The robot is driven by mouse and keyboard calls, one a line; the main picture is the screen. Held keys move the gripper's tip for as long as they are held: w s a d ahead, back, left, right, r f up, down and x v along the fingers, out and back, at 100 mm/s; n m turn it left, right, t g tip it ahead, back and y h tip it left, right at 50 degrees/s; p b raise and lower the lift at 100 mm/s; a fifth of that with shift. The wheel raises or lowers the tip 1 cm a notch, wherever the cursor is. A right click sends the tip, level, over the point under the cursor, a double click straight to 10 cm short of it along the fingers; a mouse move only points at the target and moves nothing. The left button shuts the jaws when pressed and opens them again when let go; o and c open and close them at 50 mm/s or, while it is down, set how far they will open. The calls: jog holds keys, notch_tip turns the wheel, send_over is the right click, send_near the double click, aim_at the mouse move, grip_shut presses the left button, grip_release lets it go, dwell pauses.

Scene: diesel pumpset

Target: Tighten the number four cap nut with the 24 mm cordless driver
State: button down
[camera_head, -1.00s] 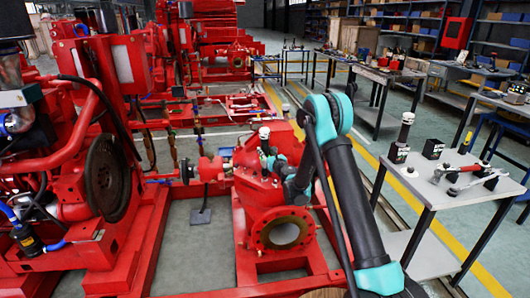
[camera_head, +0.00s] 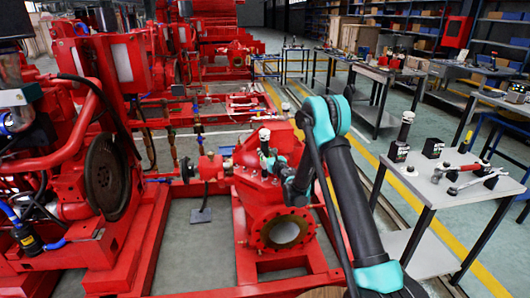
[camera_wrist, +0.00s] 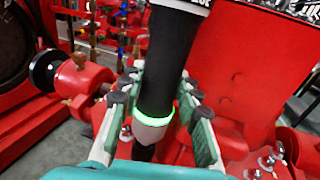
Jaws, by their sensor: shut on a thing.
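My gripper (camera_wrist: 154,104) is shut on the cordless driver (camera_wrist: 160,65), a black-bodied tool with a white top, a lit green ring and a pale grey section below it. In the head view the driver's white top (camera_head: 264,134) stands over the red pump casing (camera_head: 262,190). The driver's lower end and socket are hidden, so I cannot tell whether it sits on a nut. Silver cap nuts (camera_wrist: 266,163) show on studs at lower right in the wrist view, and another nut (camera_wrist: 125,132) left of the driver. I cannot read which is number four.
The red pump flange (camera_head: 284,232) faces forward below my arm. A shaft coupling (camera_head: 203,168) lies left of the casing, and the red engine (camera_head: 60,170) fills the far left. A tool table (camera_head: 440,186) at right holds another driver (camera_head: 402,136) and wrenches.

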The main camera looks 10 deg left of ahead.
aim_at(266, 143)
jog(key=shift+f, duration=0.8)
dwell(2.1)
jog(key=shift+r, duration=3.5)
